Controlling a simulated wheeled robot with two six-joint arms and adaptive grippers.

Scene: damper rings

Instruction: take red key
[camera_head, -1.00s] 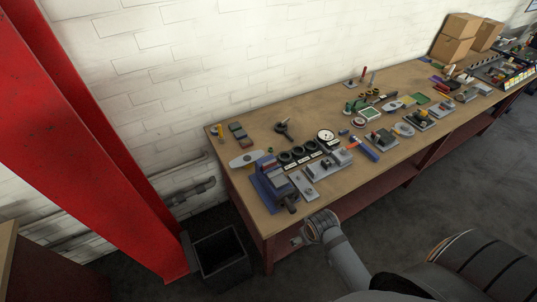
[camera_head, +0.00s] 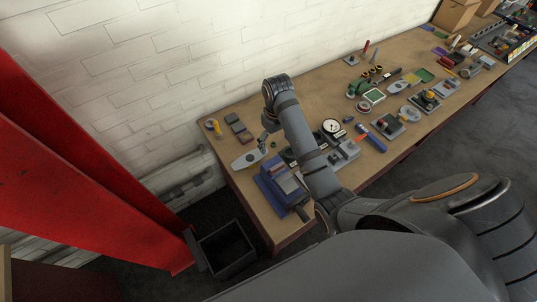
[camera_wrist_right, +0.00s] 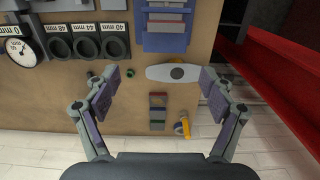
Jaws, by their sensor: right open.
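I cannot make out a red key for certain in either view. A small upright red-handled item (camera_head: 366,46) stands at the back of the bench in the head view. My right gripper (camera_wrist_right: 165,76) is open and empty above the bench's left end. Between its fingertips in the wrist view lies a pale plate with a dark disc (camera_wrist_right: 157,73). The gripper also shows in the head view (camera_head: 264,142), partly covered by my wrist. My left gripper is not in view.
A blue vise (camera_head: 272,184), a white dial gauge (camera_head: 331,126) and small grey blocks (camera_head: 238,127) lie around my arm. Black rings in labelled holders (camera_wrist_right: 87,47) show in the wrist view. A bin (camera_head: 228,250) stands on the floor. A red post (camera_head: 80,170) rises at left.

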